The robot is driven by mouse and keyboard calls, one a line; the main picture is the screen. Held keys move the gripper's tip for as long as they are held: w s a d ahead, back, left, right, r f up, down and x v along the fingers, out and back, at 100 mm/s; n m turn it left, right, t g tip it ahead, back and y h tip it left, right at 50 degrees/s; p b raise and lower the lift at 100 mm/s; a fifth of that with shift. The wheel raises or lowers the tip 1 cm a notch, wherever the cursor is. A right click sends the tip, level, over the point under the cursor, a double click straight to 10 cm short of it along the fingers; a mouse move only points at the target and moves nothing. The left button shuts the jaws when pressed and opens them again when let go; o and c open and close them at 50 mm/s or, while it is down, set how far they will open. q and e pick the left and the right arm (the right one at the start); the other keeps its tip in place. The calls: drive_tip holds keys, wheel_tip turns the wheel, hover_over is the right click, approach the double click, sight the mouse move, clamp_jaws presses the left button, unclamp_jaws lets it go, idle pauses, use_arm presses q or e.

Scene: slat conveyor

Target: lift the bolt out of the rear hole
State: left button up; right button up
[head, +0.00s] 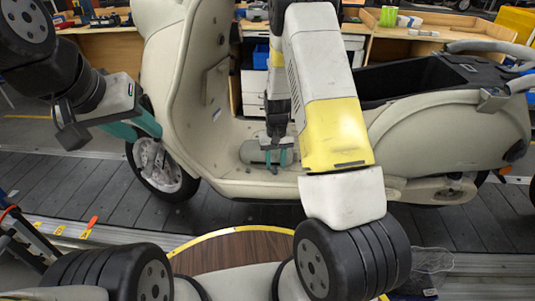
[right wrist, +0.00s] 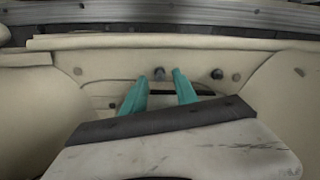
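The cream scooter (head: 215,180) stands side-on, with its floorboard under my right gripper (head: 275,158). In the right wrist view, the teal fingers of my right gripper (right wrist: 161,80) are apart. A small dark grey bolt (right wrist: 159,73) shows in the gap between their tips; I see no finger touching it. A dark round spot (right wrist: 217,74), hole or bolt head I cannot tell, lies to the right of the fingers. In the head view the bolt is too small to make out. My left gripper (head: 149,136) has its teal fingers apart and empty, by the front wheel.
Further small round spots mark the floorboard, one at left (right wrist: 78,71). The cream body rises on both sides of the right gripper. A workbench (head: 105,40) stands behind. Dark slats (head: 80,185) run under the scooter. A brown round tabletop (head: 235,252) lies in front.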

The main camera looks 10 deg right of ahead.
drive_tip(key=shift+c, duration=0.2)
clamp_jaws()
drive_tip(key=shift+r, duration=0.1)
